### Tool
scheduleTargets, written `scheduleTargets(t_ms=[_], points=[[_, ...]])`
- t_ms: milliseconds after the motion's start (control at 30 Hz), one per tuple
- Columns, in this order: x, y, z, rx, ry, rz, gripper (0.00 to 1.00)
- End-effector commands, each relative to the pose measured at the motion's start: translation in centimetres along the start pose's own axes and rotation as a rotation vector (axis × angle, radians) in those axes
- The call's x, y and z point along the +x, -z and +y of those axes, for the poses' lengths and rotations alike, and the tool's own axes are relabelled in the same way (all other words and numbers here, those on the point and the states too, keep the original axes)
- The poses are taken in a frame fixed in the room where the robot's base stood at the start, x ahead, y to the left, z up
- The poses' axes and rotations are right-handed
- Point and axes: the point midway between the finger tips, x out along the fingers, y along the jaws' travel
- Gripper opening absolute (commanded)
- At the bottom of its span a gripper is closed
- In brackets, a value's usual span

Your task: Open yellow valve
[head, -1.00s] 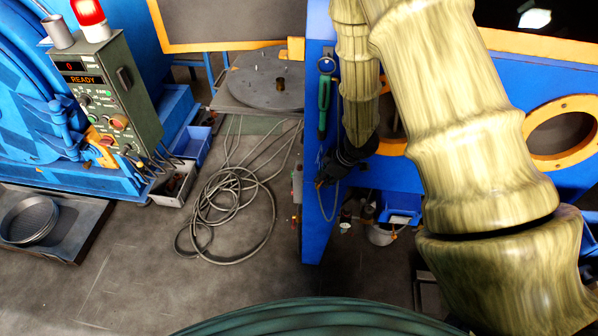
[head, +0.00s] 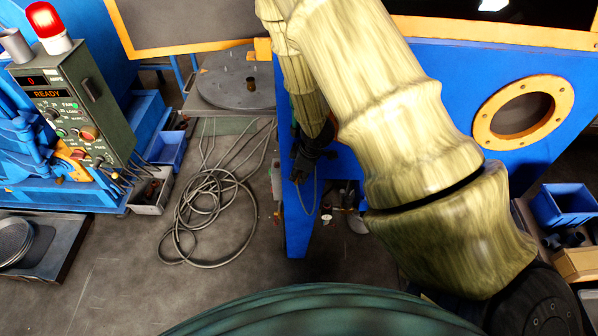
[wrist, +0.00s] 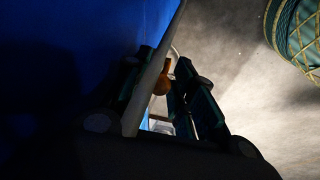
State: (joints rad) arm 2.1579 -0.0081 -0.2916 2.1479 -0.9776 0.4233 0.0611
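My gripper (head: 303,167) hangs dark and small beside the left edge of the blue cabinet (head: 440,95) in the head view. In the wrist view its two fingers (wrist: 170,95) stand apart in shadow. A small orange-brown rounded thing (wrist: 162,85) shows in the gap between them; I cannot tell whether it touches a finger. No clear yellow valve can be made out. A yellow-orange part (head: 72,163) sits on the blue machine at far left, well away from my gripper; I cannot tell what it is.
A grey control box (head: 75,105) with a red beacon (head: 46,22) stands at left. A coiled cable (head: 215,205) lies on the floor. A round plate (head: 238,85) rests on a low table. Floor at lower left centre is clear.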

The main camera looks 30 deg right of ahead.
Motion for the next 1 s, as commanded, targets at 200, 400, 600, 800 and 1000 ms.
scheduleTargets(t_ms=[200,400,600,800,1000], points=[[0.0,0.1,0.0,0.000,0.000,0.001,0.28],[-0.6,0.1,0.1,0.001,-0.001,0.002,0.28],[-2.5,0.1,0.1,0.001,-0.002,0.003,0.28],[-4.9,0.1,0.2,0.001,-0.002,0.003,0.28],[-7.2,0.1,0.2,0.001,-0.001,0.004,0.28]])
